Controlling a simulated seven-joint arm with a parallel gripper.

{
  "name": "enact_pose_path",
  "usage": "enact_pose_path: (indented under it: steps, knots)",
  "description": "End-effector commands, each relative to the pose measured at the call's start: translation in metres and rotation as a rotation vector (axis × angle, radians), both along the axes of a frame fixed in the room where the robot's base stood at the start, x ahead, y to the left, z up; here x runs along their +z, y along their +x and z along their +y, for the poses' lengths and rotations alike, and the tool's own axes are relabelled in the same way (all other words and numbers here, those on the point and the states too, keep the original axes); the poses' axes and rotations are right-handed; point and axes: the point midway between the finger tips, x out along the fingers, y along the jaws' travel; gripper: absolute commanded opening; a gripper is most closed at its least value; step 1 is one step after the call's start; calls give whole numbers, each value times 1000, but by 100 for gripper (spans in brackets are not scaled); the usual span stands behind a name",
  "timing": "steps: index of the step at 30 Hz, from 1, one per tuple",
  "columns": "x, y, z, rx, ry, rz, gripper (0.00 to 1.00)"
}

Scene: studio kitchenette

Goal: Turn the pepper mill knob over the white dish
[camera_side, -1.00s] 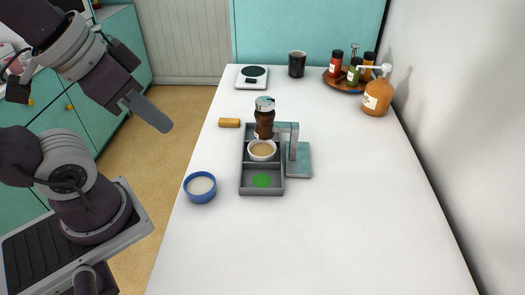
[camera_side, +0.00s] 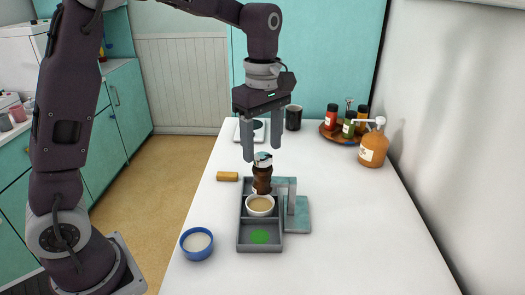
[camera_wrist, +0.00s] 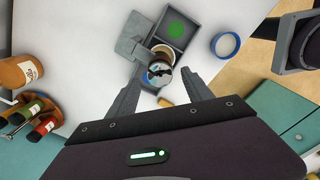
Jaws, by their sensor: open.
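The pepper mill (camera_side: 262,180) is brown with a silver knob (camera_side: 263,158) on top. It is held upright in a grey stand (camera_side: 291,205) above the white dish (camera_side: 260,212), which has tan contents and sits in a grey tray (camera_side: 240,236). My gripper (camera_side: 262,156) points straight down with its fingers apart around or just above the knob; the side view does not settle the exact height. In the wrist view the knob (camera_wrist: 158,74) shows between the two open fingers, and the mill body is mostly hidden under it. Nothing is gripped.
A blue bowl (camera_side: 183,247) stands left of the tray, near the table edge. A tan block (camera_side: 227,176) lies behind it. A scale (camera_side: 236,131), dark mug (camera_side: 293,117), spice bottles on a round tray (camera_side: 322,128) and an orange pump bottle (camera_side: 372,152) stand farther back. The front right tabletop is clear.

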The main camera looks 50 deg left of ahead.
Motion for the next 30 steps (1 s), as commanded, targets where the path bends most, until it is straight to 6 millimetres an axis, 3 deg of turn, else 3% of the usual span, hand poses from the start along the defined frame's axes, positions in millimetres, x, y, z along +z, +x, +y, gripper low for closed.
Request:
enact_pose_path:
  steps: [4,12,21,30]
  knots:
    - [-18,0,0,-2,-1,1,59]
    - [-22,0,0,-3,0,-2,59]
    - [-22,0,0,-3,0,-2,2]
    - [-21,0,0,-38,0,-3,0]
